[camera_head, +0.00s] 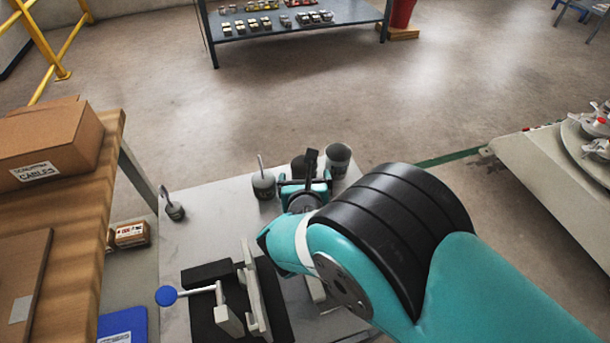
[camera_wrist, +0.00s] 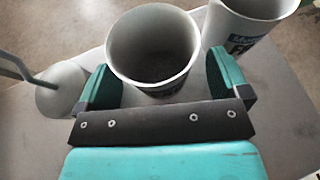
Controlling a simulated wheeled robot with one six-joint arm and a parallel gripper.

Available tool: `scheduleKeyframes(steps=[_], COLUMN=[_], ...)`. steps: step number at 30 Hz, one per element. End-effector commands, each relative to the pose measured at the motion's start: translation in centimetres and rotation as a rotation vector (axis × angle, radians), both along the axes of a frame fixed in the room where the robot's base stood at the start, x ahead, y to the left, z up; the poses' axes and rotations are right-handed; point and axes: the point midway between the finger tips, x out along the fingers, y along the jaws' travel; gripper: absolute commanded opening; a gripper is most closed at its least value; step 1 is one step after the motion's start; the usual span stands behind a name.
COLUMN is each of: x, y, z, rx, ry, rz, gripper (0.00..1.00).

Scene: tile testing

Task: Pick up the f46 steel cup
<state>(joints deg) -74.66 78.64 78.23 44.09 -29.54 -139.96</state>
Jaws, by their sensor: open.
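A grey steel cup (camera_wrist: 153,48) with an open top stands in front of my gripper (camera_wrist: 160,76) in the wrist view. My gripper is open, with one finger on each side of this cup; the right finger shows a small gap, and contact on the left is unclear. The cup's label is mostly hidden. A second grey cup (camera_wrist: 250,12) stands to the right with a partly cut-off label; which cup is f46 cannot be read. In the head view, my gripper (camera_head: 303,180) partly hides a dark cup (camera_head: 299,166), with the labelled grey cup (camera_head: 338,163) to its right.
A grey container with a thin rod (camera_head: 263,184) stands just left of my gripper. A clamp fixture with a blue knob (camera_head: 167,296) is nearer. A cardboard box (camera_head: 50,140) sits on the wooden bench.

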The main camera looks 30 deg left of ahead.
Motion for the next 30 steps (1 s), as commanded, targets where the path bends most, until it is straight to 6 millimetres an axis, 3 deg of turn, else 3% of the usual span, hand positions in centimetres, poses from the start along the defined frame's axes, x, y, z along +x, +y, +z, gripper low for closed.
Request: scheduleKeyframes(steps=[10,17,30], x=[0.7,0.7,0.7], y=[0.5,0.5,0.5], z=[-0.3,-0.3,0.8], rx=[0.000,0.000,0.002], ry=[0.000,0.000,-0.001], rz=[0.001,0.001,0.001], gripper=[0.92,0.39,0.38])
